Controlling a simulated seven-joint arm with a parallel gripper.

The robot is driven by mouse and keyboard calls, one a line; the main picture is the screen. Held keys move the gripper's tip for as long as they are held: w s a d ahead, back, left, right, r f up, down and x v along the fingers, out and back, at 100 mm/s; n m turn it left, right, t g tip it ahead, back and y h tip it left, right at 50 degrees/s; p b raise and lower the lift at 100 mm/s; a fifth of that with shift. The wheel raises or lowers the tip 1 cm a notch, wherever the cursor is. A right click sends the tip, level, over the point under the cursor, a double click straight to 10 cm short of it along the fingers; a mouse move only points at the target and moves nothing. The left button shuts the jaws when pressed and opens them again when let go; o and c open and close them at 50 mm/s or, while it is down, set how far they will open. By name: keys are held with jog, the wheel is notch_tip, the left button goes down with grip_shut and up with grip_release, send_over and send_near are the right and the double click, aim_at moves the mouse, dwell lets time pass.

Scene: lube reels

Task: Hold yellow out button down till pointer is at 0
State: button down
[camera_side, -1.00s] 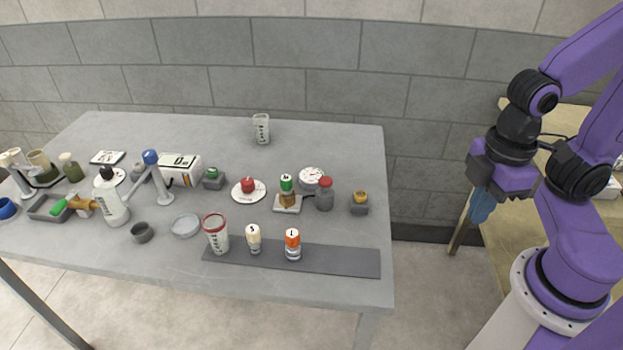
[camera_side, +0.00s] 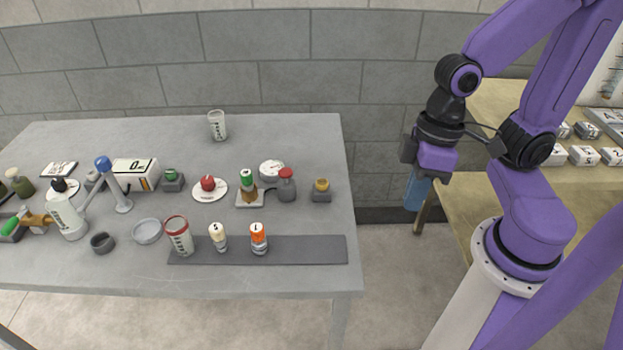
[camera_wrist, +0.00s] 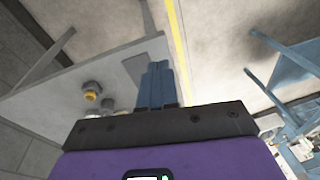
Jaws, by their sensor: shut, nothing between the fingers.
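The yellow button (camera_side: 321,185) sits on a small dark grey block (camera_side: 321,196) near the right edge of the grey table. A yellow-topped button also shows in the wrist view (camera_wrist: 90,95), left of my fingers. My gripper (camera_side: 414,203) hangs fingers down beyond the table's right edge, well apart from the button. Its blue fingers are together and empty, also in the wrist view (camera_wrist: 157,80).
A green-capped container (camera_side: 247,180) on a small plate and a red knob on a white disc (camera_side: 208,185) stand left of the dial. A dark mat (camera_side: 305,250) lies along the front. A wooden table (camera_side: 490,105) with labelled blocks stands at right.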

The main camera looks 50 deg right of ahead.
jog(key=w+a+f+m+t+y, duration=0.1)
jog(key=w+a+f+m+y, duration=0.1)
jog(key=w+a+m, duration=0.5)
jog(key=m+t+h, duration=0.5)
jog(key=m+t, duration=0.3)
jog(key=m, duration=2)
send_over(324, 184)
jog(key=shift+f, duration=1.8)
jog(key=shift+f+y, duration=0.15)
jog(key=shift+y, duration=0.15)
jog(key=shift+f, duration=4.25)
jog(key=shift+f, duration=0.2)
jog(key=shift+f, duration=0.25)
